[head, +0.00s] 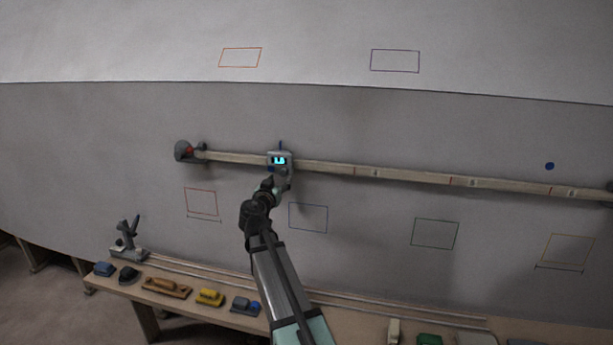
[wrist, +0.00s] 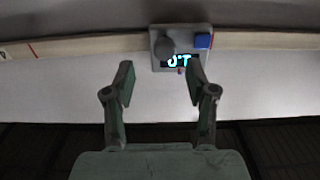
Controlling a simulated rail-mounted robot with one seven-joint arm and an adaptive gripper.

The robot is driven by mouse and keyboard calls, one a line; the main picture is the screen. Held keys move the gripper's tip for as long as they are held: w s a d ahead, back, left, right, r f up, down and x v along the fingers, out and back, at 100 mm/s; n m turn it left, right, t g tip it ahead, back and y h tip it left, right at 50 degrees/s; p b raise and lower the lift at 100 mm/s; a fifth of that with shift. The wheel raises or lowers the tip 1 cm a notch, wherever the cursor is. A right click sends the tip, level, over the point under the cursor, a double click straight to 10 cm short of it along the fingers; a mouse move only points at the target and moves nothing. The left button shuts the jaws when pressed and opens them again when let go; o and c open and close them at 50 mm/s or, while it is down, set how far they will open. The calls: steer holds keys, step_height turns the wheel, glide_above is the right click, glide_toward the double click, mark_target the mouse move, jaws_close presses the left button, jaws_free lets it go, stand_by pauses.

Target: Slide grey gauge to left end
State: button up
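The grey gauge (head: 279,155) sits on the long pale rail (head: 330,168), a short way right of the rail's left end. It has a lit cyan display. In the wrist view the gauge (wrist: 158,42) shows a round dark knob, a blue block at one corner and the display. My gripper (head: 283,174) is just below the gauge in the head view. In the wrist view my gripper (wrist: 158,75) has its two fingers apart with nothing between them. The fingertips lie at the gauge's lower edge; I cannot tell whether they touch it.
A dark end fitting with a red spot (head: 187,151) is at the rail's left end. Bare rail lies between it and the gauge. A bench (head: 185,308) below holds several small blocks and tools. Coloured outlines (head: 201,202) mark the grey wall.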

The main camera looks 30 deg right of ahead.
steer(key=b+v, duration=0.3)
steer(key=v, duration=0.8)
step_height(320, 180, down, 5)
steer(key=w+a+y, duration=0.2)
steer(key=y, duration=0.2)
steer(key=s+d+r+m+y+p, duration=0.2)
steer(key=d+r+m+p, duration=0.1)
steer(key=d+r, duration=0.3)
steer(key=s+d+r+m+t+y+p, duration=0.1)
steer(key=s+d+r+m+y+p, duration=0.1)
steer(key=d, duration=0.6)
steer(key=shift+s+r+m+y+p, duration=0.4)
steer(key=shift+r+m+y+p, duration=0.7)
steer(key=shift+r, duration=0.8)
steer(key=shift+h, duration=0.3)
